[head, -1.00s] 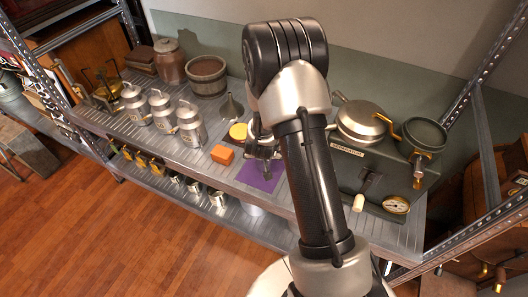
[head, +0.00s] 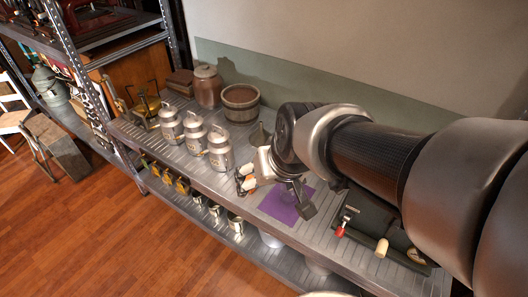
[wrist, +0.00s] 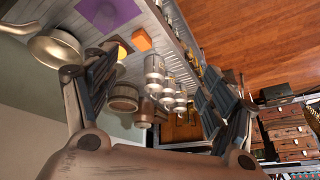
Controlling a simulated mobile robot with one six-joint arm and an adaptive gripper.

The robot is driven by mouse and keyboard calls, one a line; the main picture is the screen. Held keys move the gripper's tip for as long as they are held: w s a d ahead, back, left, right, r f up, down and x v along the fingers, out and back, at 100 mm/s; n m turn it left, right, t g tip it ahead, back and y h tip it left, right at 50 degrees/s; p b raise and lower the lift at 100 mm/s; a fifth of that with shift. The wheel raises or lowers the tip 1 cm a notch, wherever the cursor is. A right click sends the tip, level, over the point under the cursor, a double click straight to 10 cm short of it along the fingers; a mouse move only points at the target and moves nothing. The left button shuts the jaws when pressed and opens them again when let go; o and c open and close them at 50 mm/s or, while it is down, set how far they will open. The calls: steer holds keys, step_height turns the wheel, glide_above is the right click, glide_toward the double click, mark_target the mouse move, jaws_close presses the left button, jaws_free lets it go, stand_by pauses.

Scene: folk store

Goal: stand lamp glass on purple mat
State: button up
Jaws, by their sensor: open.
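I cannot pick out a lamp glass in either view. The purple mat (head: 283,207) lies flat on the metal shelf top, partly hidden by my gripper in the head view. The mat also shows at the top of the wrist view (wrist: 104,12), with nothing seen on its visible part. My gripper (head: 273,190) is above the shelf, over or just in front of the mat. In the wrist view its two fingers (wrist: 157,78) are spread wide with nothing between them.
Several milk cans (head: 194,136), a wooden tub (head: 240,102) and a brown jar (head: 207,86) stand left of the mat.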

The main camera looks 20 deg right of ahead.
steer(key=s+r+n, duration=0.1)
steer(key=s+r, duration=0.1)
steer(key=s, duration=1)
steer(key=shift+s+d+r+g+h, duration=0.2)
steer(key=shift+r+g+h, duration=0.1)
steer(key=shift+r+g, duration=0.1)
